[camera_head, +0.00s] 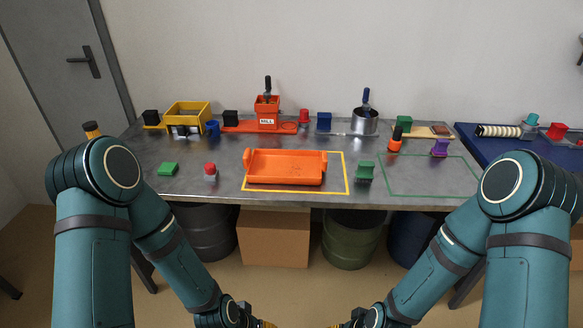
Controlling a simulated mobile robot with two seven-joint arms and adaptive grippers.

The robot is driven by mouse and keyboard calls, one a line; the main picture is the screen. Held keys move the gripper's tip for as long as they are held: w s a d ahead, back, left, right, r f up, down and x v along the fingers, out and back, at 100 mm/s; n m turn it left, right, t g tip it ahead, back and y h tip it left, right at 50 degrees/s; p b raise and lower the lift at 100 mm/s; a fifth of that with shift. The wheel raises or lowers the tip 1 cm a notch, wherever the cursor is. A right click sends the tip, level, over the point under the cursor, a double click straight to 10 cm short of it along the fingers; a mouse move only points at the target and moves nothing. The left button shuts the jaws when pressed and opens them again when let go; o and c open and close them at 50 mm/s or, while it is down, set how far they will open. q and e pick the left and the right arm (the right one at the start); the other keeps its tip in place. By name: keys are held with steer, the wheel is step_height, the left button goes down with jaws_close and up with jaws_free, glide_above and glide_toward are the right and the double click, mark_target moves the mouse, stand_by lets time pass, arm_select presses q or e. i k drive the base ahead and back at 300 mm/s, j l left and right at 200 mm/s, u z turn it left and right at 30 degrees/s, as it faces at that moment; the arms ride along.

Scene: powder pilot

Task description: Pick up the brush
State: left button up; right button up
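No item shows clear bristles, so I cannot tell for sure which is the brush. A small upright item with a black top and orange base (395,139) stands on the right half of the table. A blue and dark handle (366,97) sticks up from a metal pot (364,123) at the back. Both my arms hang in front of the table. My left gripper (264,324) and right gripper (338,326) are mostly cut off at the bottom edge, well below and in front of the tabletop. Their fingers are not clear.
The grey table (220,188) holds an orange tray (284,172) inside a yellow outline, an orange mill (268,121), a yellow box frame (188,107) and small coloured blocks. A green outline (432,196) encloses mostly clear surface at right. Drums and a carton (274,240) stand underneath.

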mark_target(364, 172)
steer(key=l+u, duration=0.15)
steer(key=u, duration=0.2)
steer(key=i+l+u, duration=0.1)
steer(key=u, duration=0.25)
steer(key=l+u, duration=0.2)
steer(key=u, duration=0.15)
steer(key=l+u, duration=0.5)
steer(key=l, duration=0.45)
steer(key=k+j, duration=0.05)
